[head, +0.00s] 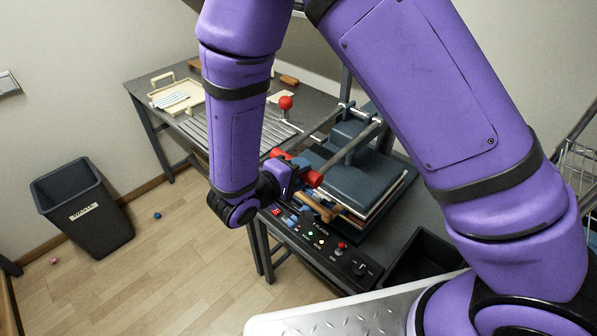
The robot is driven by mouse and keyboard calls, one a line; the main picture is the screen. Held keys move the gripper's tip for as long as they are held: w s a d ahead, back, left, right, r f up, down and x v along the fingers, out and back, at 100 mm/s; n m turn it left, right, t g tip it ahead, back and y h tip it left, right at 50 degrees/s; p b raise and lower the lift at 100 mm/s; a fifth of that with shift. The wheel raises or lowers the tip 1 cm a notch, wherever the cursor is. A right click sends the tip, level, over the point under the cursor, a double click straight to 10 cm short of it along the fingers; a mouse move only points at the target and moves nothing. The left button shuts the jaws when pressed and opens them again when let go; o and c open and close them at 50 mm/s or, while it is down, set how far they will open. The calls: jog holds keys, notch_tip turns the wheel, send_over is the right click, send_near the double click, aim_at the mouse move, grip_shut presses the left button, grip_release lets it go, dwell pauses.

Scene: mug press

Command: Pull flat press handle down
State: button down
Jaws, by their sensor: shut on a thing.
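The flat press (365,185) stands on the dark table, with a blue-grey upper plate over a layered stack. Its handle has two metal arms reaching forward from the back to a cross grip with red ends (313,179). My gripper (292,168) is at the middle of this grip, between the red ends, and is shut on it. My wrist hides most of the fingers. The grip is out in front of the plate, above the control panel (320,240). I cannot tell whether the plate is pressed fully onto the stack.
A lever with a red knob (286,102) stands behind on the slatted table part (220,130). A cream tray (178,94) lies at the table's far left. A dark bin (82,208) stands on the floor at left. The floor before the table is mostly clear.

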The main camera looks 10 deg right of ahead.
jog(key=shift+s+f, duration=0.15)
jog(key=shift+f, duration=0.2)
jog(key=c, duration=0.8)
grip_release()
jog(key=shift+d, duration=0.1)
jog(key=shift+o, duration=0.2)
jog(key=v, duration=1)
jog(key=shift+a+r, duration=0.3)
jog(key=shift+a, duration=0.05)
